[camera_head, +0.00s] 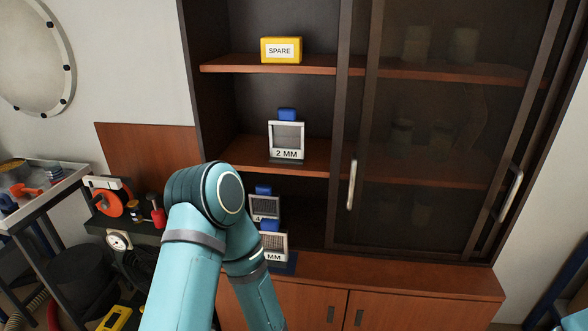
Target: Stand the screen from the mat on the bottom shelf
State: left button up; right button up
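A grey-framed screen (273,244) with a blue top grip stands upright at the lower front of the open cabinet bay. Its label reads "MM", with the number hidden by my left arm. A dark blue mat (289,266) shows at its foot. Behind it, another screen (264,207) with a blue grip and a label starting with "4" stands in the bottom bay, partly covered. A "2 MM" screen (287,138) stands on the middle shelf (317,152). My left arm crosses in front, and its gripper is out of view. My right gripper is also out of view.
A yellow "SPARE" box (281,50) sits on the top shelf (225,63). A dark-framed glass door (440,130) covers the right bay. A cart (35,205) and a side bench with tools stand at left. The cabinet's wooden ledge (400,275) is clear at right.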

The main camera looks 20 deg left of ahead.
aim_at(274, 241)
jog(key=j, duration=2.1)
